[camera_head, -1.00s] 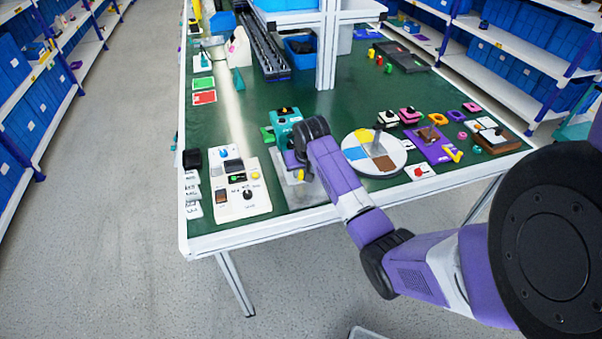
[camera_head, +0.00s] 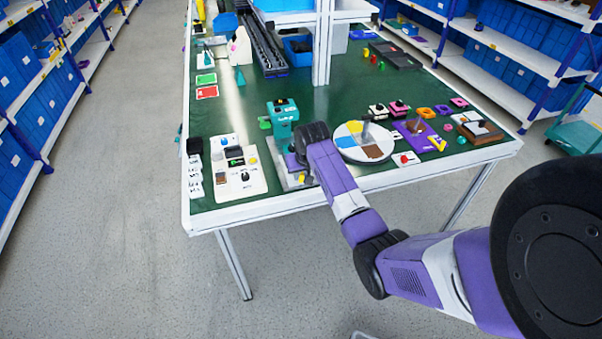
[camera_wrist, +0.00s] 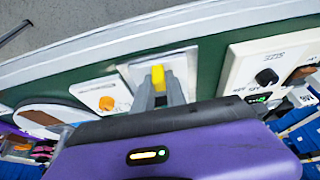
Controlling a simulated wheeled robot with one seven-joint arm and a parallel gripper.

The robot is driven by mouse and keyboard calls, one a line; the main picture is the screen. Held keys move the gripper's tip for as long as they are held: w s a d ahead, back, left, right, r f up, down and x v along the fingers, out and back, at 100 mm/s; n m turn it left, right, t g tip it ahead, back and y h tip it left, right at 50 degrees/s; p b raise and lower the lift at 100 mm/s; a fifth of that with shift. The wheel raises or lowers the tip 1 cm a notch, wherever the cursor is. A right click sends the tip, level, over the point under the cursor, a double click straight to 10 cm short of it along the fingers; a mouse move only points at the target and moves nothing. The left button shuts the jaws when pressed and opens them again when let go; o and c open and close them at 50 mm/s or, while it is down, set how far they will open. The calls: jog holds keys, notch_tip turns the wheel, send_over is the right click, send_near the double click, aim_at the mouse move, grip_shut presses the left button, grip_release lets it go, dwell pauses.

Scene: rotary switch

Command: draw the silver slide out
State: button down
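I cannot clearly separate the silver slide from the plate. My wrist covers part of it in the head view.
A white control panel (camera_head: 225,181) with a black knob lies left of the plate. A round, coloured disc (camera_head: 350,151) stands close on the right. Small coloured parts crowd the table's right side. The white table edge (camera_head: 270,212) is just in front, with open floor beyond.

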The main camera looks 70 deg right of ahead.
jog(key=c, duration=1.4)
grip_release()
jog(key=shift+s+a, duration=0.15)
jog(key=shift+o, duration=0.2)
jog(key=v, duration=0.7)
jog(key=shift+r, duration=0.4)
